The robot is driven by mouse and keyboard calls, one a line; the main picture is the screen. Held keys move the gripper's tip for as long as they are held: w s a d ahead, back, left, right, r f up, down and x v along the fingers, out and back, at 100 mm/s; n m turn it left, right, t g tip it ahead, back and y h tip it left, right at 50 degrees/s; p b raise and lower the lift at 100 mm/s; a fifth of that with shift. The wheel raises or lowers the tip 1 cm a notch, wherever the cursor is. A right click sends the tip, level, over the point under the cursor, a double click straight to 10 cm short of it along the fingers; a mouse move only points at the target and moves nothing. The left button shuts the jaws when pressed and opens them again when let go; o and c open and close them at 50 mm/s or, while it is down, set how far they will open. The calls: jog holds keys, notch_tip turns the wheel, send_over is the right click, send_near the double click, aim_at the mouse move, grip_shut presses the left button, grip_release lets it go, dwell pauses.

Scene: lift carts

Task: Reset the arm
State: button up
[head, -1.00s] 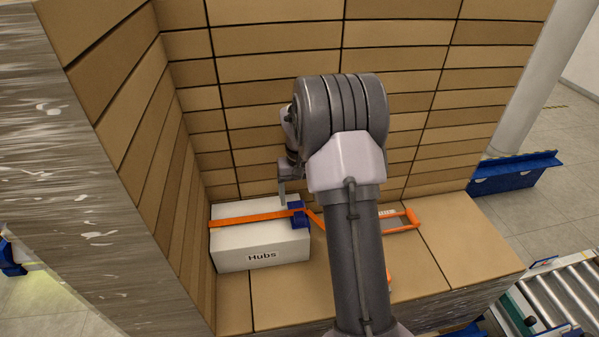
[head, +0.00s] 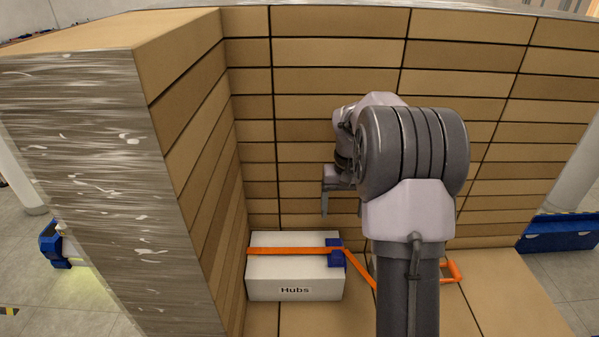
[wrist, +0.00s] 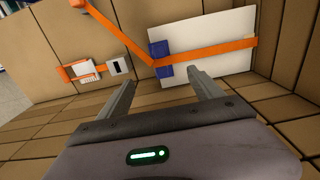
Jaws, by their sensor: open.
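My gripper (head: 325,205) hangs above the back right of a white box (head: 295,285) labelled "Hubs", apart from it. In the wrist view the gripper (wrist: 168,88) shows two grey fingers spread wide with nothing between them. The white box (wrist: 205,42) is beyond the fingers there, with an orange strap and a blue buckle around it. My forearm hides part of the cartons behind and the strap's far end.
Stacked brown cartons form a wall behind (head: 320,110) and a film-wrapped stack at left (head: 80,180). An orange-handled item (head: 453,271) lies right of my arm, partly hidden. The carton top at right (head: 510,295) is clear. A blue barrier (head: 560,230) stands at far right.

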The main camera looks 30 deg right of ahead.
jog(key=s+a+t+b, duration=0.2)
jog(key=s+a+b, duration=0.35)
jog(key=a, duration=0.35)
jog(key=s+a+t+b, duration=0.1)
jog(key=s+a+b, duration=0.3)
jog(key=a+b, duration=0.4)
jog(key=s+a+f+t+y+b, duration=0.2)
jog(key=s+a+f+b, duration=0.4)
jog(key=s, duration=0.8)
jog(key=a+f, duration=0.2)
jog(key=a, duration=0.2)
jog(key=shift+a+n+t+b, duration=0.35)
jog(key=shift+n+t+b, duration=0.05)
